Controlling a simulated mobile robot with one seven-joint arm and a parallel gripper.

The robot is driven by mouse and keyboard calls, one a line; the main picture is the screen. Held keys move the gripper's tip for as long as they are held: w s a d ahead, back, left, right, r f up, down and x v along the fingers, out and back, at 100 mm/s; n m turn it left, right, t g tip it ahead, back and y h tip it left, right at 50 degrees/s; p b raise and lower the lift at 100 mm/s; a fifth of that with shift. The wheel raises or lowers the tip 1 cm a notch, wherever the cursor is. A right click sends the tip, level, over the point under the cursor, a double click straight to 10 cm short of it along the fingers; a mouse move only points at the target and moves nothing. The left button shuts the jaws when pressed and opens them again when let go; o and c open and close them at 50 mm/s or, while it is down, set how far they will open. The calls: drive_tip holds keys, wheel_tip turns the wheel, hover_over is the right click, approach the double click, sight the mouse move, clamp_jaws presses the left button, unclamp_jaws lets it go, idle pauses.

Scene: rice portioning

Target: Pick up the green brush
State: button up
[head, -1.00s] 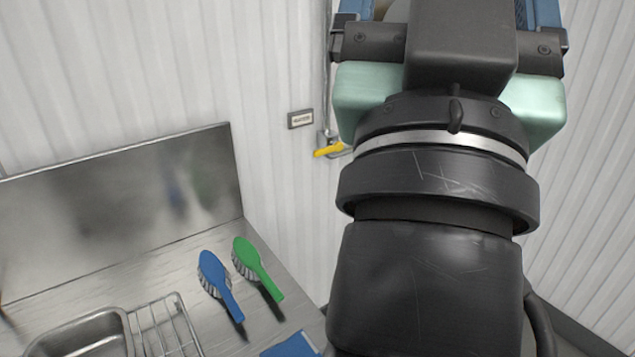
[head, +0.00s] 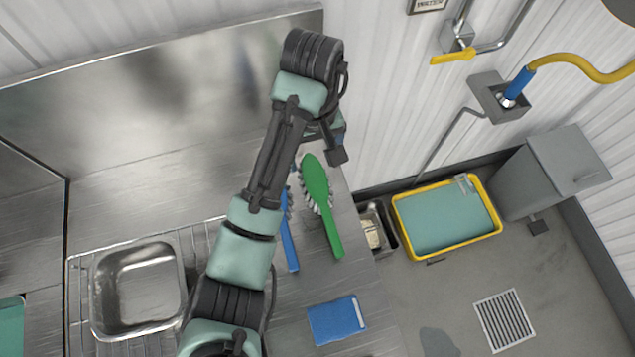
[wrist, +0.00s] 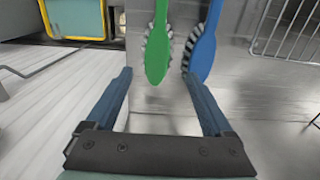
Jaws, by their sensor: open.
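The green brush (head: 316,185) lies on the steel counter near its right edge in the head view, its handle pointing toward the bottom. In the wrist view the green brush (wrist: 157,52) lies just beyond my open fingers, its head end nearest, roughly centred between them. My gripper (wrist: 160,95) is open and empty; in the head view its finger end shows beside the head of the green brush. A blue brush (head: 289,235) lies just left of the green one, partly hidden by my arm; it also shows in the wrist view (wrist: 204,50).
A blue block-like item (head: 337,320) lies below the brushes. A yellow-rimmed bin (head: 447,250) stands on the floor to the right. A steel backsplash (head: 130,110) rises behind the counter.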

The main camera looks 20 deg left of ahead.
drive_tip(key=b, duration=0.1)
hover_over(316, 182)
wheel_tip(316, 182, down, 6)
drive_tip(key=shift+s+r, duration=0.1)
drive_tip(key=shift+f+p, duration=0.4)
drive_tip(key=shift+f, duration=2.65)
drive_tip(key=shift+c, duration=0.3)
clamp_jaws()
